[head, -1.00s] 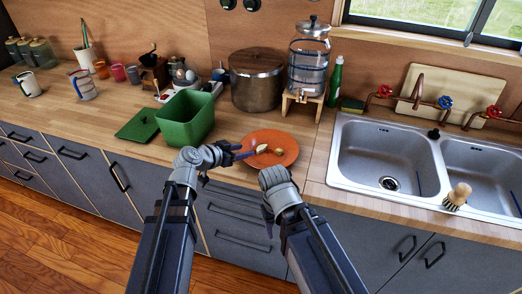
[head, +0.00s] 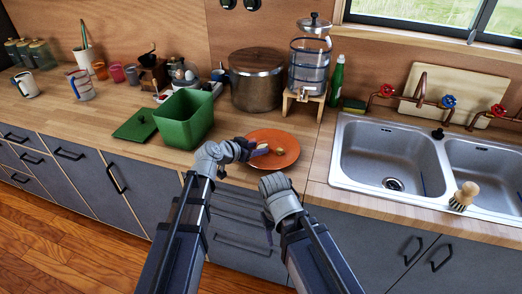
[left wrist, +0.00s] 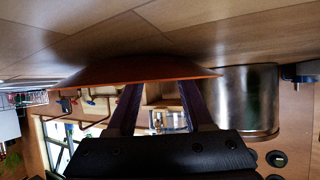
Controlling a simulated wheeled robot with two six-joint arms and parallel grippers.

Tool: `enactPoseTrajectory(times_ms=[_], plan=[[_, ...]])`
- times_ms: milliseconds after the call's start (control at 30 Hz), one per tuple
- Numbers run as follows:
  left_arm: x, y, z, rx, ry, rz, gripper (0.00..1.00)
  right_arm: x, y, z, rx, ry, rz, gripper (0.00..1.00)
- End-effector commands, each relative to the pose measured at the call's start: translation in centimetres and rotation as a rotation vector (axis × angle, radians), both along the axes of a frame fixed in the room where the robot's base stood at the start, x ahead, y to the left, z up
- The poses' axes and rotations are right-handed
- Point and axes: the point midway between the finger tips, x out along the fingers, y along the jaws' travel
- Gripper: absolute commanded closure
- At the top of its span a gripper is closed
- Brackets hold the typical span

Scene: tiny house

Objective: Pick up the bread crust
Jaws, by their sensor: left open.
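The bread crust shows as small tan-brown pieces (head: 279,151) on an orange plate (head: 288,138) at the counter's front edge. My left gripper (head: 260,148) is open at the plate's left side, its dark fingers close to the nearer piece and partly covering it. I cannot tell whether they touch it. In the left wrist view, which is upside down, the open fingers (left wrist: 160,88) reach to the rim of the orange plate (left wrist: 140,70); no crust shows there. My right gripper (head: 268,222) hangs low in front of the drawers, its jaws unclear.
A green open bin (head: 184,120) stands left of the plate, with its lid (head: 136,124) beside it. A large pot (head: 256,80) and a glass water dispenser (head: 309,65) stand behind. The double sink (head: 390,155) lies to the right.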

Motion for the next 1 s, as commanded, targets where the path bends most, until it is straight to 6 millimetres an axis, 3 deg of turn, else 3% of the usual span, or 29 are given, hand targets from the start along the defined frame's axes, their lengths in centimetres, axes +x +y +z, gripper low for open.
enactPoseTrajectory(times_ms=[67,500,1000], plan=[[-0.03,0.03,0.05,0.000,0.000,0.000,0.52,0.00,0.00,0.04,0.000,0.000,0.000,0.38],[-0.04,0.04,0.04,0.000,0.000,0.000,1.00,0.00,0.00,0.04,0.000,0.000,0.000,0.38],[-0.03,0.05,0.48,0.000,0.000,0.000,1.00,0.00,0.00,0.47,0.000,0.000,0.000,0.38]])
